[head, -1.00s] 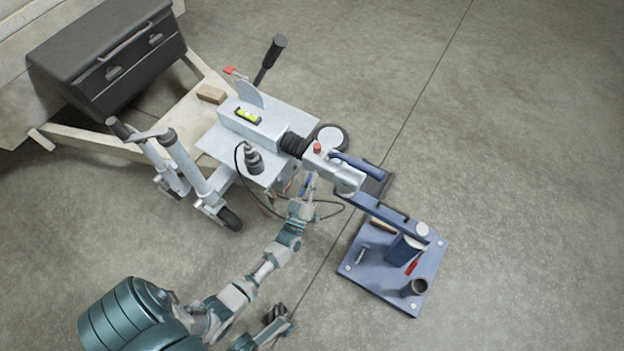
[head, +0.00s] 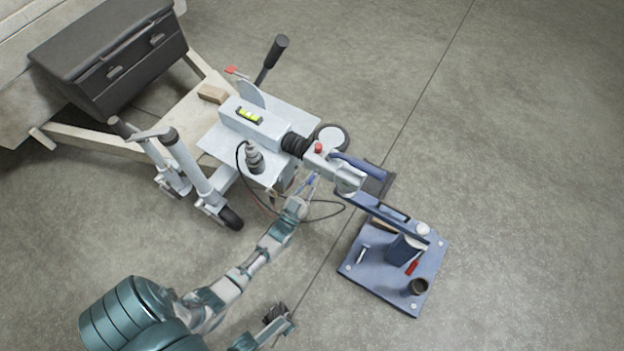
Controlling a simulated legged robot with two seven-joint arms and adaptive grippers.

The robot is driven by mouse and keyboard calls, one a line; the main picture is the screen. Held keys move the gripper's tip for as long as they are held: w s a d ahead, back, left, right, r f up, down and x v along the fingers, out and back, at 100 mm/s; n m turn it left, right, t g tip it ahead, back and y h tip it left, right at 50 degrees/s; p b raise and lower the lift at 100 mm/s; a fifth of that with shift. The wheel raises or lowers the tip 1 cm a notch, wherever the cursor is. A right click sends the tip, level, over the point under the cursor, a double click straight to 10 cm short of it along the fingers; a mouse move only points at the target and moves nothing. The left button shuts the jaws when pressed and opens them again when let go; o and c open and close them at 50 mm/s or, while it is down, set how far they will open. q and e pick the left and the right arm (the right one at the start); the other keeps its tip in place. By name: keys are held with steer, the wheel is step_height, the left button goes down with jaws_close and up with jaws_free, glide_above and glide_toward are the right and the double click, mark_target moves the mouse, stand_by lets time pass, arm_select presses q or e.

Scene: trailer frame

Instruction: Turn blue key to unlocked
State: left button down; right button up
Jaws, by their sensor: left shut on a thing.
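My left gripper (head: 307,186) is up against the underside of the trailer coupling head (head: 320,160), its arm reaching in from the lower left. It is shut on the blue key (head: 311,180), of which only a small blue bit shows at the fingertips. The key's exact turn angle is too small to read, and the lock around it is mostly hidden by the gripper and the coupling. My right gripper (head: 279,315) hangs dark and low near the bottom of the view, well away from the coupling; its finger gap is unclear.
A blue hitch stand (head: 388,275) with small tools stands right of the coupling. A black cable (head: 325,215) loops beside my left gripper. A jockey wheel (head: 231,217), a dark toolbox (head: 105,60) and the trailer frame (head: 85,147) lie left. Floor at right is clear.

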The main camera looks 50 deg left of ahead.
arm_select(q)
steer(key=shift+s+f, duration=0.15)
steer(key=shift+f, duration=0.25)
steer(key=c, duration=1.2)
jaws_free()
steer(key=shift+c, duration=0.2)
steer(key=shift+r, duration=0.2)
steer(key=shift+s+f, duration=0.1)
steer(key=v, duration=1.1)
steer(key=shift+s+f, duration=0.15)
steer(key=shift+s, duration=0.1)
steer(key=shift+d, duration=0.15)
